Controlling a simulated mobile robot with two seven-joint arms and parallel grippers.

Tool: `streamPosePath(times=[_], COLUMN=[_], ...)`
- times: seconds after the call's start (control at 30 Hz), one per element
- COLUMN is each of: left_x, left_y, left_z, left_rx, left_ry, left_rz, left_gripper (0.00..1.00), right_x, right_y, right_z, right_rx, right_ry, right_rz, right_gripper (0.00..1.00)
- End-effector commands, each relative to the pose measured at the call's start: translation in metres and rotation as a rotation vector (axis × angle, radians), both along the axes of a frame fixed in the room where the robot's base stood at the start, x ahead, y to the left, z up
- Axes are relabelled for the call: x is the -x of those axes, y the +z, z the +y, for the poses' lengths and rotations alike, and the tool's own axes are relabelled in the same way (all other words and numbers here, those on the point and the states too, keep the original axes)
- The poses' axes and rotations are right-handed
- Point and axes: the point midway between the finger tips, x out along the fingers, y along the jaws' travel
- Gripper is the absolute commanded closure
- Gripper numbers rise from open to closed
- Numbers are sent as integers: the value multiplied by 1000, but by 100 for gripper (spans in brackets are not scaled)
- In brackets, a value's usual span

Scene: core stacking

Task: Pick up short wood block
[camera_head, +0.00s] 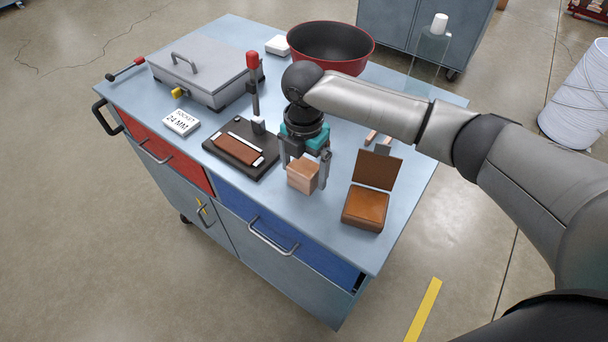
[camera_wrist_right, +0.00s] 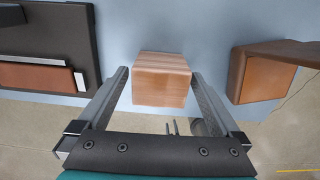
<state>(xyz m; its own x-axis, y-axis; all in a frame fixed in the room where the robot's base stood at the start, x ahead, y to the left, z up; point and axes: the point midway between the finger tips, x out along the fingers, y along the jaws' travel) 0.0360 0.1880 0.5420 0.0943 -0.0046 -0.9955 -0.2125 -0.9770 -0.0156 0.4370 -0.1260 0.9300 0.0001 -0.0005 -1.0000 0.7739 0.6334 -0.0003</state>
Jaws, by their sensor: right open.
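In the right wrist view the block (camera_wrist_right: 161,79) lies between the tips of the open fingers (camera_wrist_right: 160,85). A gap shows on both sides there, so the fingers seem apart from it. My left gripper is not in either view.
An open brown box (camera_head: 366,208) stands right of the block. A dark board with a lever (camera_head: 241,148) is on its left. A red bowl (camera_head: 331,46), a grey lidded case (camera_head: 200,70) and a white socket box (camera_head: 181,122) stand farther back.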

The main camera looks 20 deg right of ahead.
Motion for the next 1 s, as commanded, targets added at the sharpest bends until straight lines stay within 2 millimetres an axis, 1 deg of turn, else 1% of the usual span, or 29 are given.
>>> streamPosePath(times=[0.03,0.1,0.37,1.0], left_x=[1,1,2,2], left_y=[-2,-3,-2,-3], left_z=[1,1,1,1], left_rx=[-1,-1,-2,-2], left_ry=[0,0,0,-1], left_rz=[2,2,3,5], left_gripper=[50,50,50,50], right_x=[1,1,0,0], right_y=[-7,-12,-13,-13], right_z=[0,0,0,0], right_rx=[1,1,0,1], right_ry=[-1,0,1,0], right_rz=[2,2,0,-1], right_gripper=[0,0,0,72])
